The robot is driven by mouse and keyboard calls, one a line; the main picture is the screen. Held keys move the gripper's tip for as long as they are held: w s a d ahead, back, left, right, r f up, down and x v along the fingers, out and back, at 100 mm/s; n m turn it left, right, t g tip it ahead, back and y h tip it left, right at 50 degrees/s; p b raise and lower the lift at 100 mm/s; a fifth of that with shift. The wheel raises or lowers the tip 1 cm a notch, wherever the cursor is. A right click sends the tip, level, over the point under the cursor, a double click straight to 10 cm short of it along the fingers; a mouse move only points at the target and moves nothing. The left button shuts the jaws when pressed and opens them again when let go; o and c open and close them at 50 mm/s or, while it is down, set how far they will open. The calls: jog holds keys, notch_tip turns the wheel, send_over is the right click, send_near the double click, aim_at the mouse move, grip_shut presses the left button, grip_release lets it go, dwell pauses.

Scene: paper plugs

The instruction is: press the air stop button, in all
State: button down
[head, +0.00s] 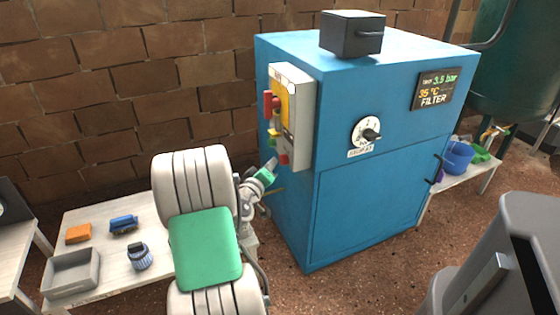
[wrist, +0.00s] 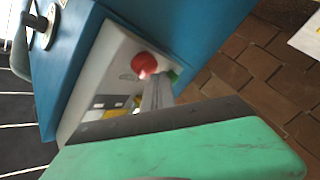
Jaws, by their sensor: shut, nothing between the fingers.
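A grey control box (head: 304,120) is fixed to the left side of the blue cabinet; it also shows in the wrist view (wrist: 88,84). My gripper (head: 272,163) is shut and empty, just left of the box's lower end.
The blue cabinet (head: 385,190) carries a dial (head: 367,132), a display (head: 436,89) and a dark box (head: 352,33) on top. A white table (head: 100,220) at left holds a grey tray and small items. A brick wall stands behind.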

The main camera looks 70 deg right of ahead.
jog(key=shift+s+d, duration=0.35)
dwell(1.1)
jog(key=shift+w+a+b, duration=0.4)
jog(key=shift+w+a, duration=0.25)
jog(key=shift+w, duration=0.1)
jog(key=shift+w+a+b, duration=1.2)
jog(key=shift+w+a, duration=0.45)
jog(key=shift+a, duration=0.1)
